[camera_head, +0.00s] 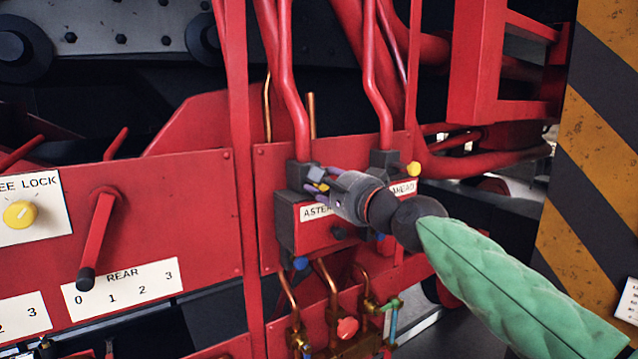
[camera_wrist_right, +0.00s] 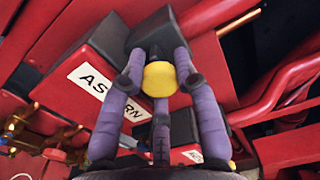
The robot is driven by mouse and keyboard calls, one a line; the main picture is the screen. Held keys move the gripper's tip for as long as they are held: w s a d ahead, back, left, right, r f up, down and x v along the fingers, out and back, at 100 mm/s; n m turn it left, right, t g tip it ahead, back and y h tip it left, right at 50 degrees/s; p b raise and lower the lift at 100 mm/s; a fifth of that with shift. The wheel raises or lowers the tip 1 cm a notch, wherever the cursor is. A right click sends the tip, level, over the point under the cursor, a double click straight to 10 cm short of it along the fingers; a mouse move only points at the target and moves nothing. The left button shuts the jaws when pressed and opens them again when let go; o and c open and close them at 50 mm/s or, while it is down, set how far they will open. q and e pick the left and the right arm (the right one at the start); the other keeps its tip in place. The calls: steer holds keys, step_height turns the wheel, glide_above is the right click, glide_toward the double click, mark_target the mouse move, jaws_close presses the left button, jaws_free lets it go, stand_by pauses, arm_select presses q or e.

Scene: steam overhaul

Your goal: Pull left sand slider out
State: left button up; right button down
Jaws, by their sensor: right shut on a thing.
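The left sand slider is a yellow knob (camera_wrist_right: 160,78) on a dark block (camera_wrist_right: 152,33), on the box labelled ASTERN (camera_head: 313,212). In the right wrist view, the purple fingers of my right gripper (camera_wrist_right: 158,70) are closed around the knob, with their tips at the dark block. In the head view my right gripper (camera_head: 318,184) reaches the block from the right and mostly hides the knob. The right slider's yellow knob (camera_head: 412,168) sits on the neighbouring block beside the AHEAD label (camera_head: 403,187). My left gripper is not in view.
Red pipes (camera_head: 291,90) rise above both blocks. Copper pipes and brass valves (camera_head: 345,335) lie below. A red lever (camera_head: 97,240) stands out of the panel at left. A yellow-and-black striped post (camera_head: 600,140) stands at right, near my right arm.

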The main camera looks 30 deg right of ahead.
steer(key=s, duration=0.2)
steer(key=shift+s+d+f, duration=0.1)
steer(key=shift+s, duration=0.25)
steer(key=shift+w, duration=0.1)
steer(key=c, duration=0.9)
jaws_free()
steer(key=shift+s, duration=0.25)
steer(key=s+d, duration=0.1)
steer(key=s, duration=1.1)
